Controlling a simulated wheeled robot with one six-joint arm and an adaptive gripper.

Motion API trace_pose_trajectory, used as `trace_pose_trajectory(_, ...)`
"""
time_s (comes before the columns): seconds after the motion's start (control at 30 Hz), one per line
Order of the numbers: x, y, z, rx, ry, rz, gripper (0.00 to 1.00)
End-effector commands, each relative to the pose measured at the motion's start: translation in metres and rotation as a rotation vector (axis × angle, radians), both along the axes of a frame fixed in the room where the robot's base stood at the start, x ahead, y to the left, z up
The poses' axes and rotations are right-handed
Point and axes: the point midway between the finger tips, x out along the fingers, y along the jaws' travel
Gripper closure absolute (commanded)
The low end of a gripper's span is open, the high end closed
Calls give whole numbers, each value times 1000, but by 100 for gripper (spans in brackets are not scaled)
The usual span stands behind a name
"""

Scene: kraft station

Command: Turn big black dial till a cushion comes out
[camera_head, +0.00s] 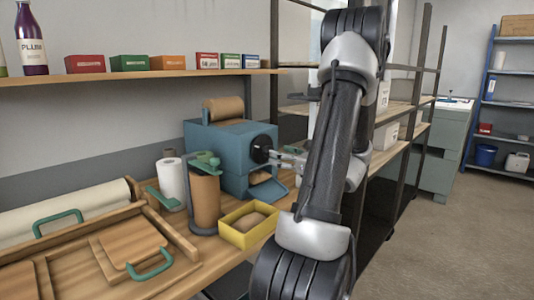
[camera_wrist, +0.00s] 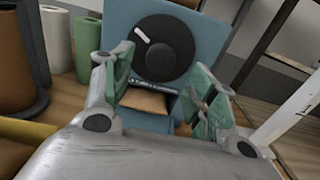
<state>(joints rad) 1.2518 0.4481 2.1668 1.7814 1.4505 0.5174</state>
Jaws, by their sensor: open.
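The big black dial (camera_head: 262,149) is on the front of a blue machine (camera_head: 222,150). In the wrist view, the dial (camera_wrist: 170,58) faces me, with its white mark toward the upper left. My gripper (camera_head: 284,157) is just in front of the dial. In the wrist view, my gripper's green-padded fingers (camera_wrist: 163,82) are spread and empty, with the dial above and beyond them; I see no contact. A brown paper cushion (camera_wrist: 146,101) shows in the opening below the dial; it also shows in the head view (camera_head: 259,177).
A yellow bin (camera_head: 229,234) with a brown item in it stands in front of the machine. A brown roll (camera_head: 206,203) on a stand and a white roll (camera_head: 172,183) are to its left. Shelf posts (camera_head: 273,70) rise behind and right.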

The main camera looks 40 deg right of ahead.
Motion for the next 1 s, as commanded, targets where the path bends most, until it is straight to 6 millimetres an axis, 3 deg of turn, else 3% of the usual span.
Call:
trace_pose_trajectory(0.3, 52, 5, 0, -2, 0, 4, 42)
trace_pose_trajectory(0.47, 63, 6, 0, -3, 1, 2, 42)
trace_pose_trajectory(0.7, 64, 5, 0, -3, 1, 1, 42)
trace_pose_trajectory(0.73, 64, 5, 0, -3, 1, 1, 44)
trace_pose_trajectory(0.9, 64, 6, 0, -3, 1, 1, 75)
trace_pose_trajectory(1.0, 64, 6, 0, -3, 1, 1, 88)
